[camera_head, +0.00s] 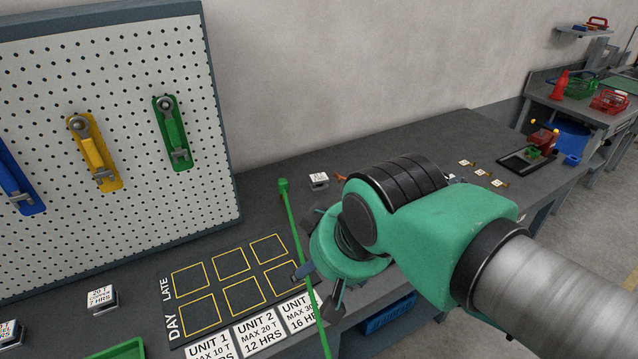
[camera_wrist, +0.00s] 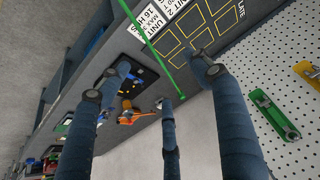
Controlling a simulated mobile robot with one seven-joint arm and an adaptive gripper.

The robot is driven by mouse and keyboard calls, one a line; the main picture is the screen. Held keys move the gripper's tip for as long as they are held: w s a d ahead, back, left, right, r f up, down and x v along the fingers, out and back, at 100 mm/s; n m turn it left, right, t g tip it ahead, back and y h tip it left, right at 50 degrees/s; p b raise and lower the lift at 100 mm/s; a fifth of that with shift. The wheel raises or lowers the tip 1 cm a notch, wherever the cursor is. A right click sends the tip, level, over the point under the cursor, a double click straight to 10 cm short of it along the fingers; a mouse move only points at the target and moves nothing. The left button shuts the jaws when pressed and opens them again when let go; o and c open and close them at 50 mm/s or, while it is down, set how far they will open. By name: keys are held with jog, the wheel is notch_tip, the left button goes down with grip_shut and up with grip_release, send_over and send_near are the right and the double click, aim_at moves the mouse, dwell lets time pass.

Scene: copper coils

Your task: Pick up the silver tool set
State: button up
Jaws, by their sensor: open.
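I cannot make out a silver tool set for certain in either view. Blue (camera_head: 20,185), yellow (camera_head: 97,160) and green (camera_head: 172,135) holders with grey metal parts hang on the pegboard at the left of the head view. My gripper (camera_head: 320,286) is over the bench, right of the yellow-outlined grid, with its fingers spread. My arm hides part of the bench behind it. In the wrist view my gripper (camera_wrist: 152,88) is open, with nothing between its three fingers. A dark tray with small parts (camera_wrist: 128,82) and an orange item (camera_wrist: 132,116) show beyond them.
A green bar (camera_head: 290,215) crosses the bench beside my gripper. The grid board (camera_head: 212,285) has empty squares, with unit labels in front. Small labelled blocks (camera_head: 100,298) stand on the bench. A dark tray with a red device (camera_head: 538,148) is at the far right end.

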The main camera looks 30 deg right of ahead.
jog(key=w+d+r+g+p, duration=0.1)
jog(key=w+d+r+p, duration=0.2)
jog(key=w, duration=0.6)
jog(key=w+d+r+p, duration=0.2)
jog(key=w+r+p, duration=0.1)
jog(key=w, duration=0.6)
jog(key=w+d+r+g+p, duration=0.1)
jog(key=w+d+r+p, duration=0.2)
jog(key=w, duration=0.5)
jog(key=m+g+p, duration=0.2)
jog(key=p, duration=1)
send_over(319, 177)
jog(key=s, duration=0.2)
notch_tip(319, 177, down, 26)
jog(key=f, duration=0.1)
jog(key=shift+w+r, duration=0.2)
jog(key=shift+r, duration=0.05)
jog(key=shift+w+f, duration=0.15)
jog(key=shift+f, duration=1.3)
jog(key=shift+w+f, duration=0.2)
jog(key=shift+f, duration=1.2)
jog(key=shift+w+f, duration=0.15)
jog(key=shift+f, duration=1.3)
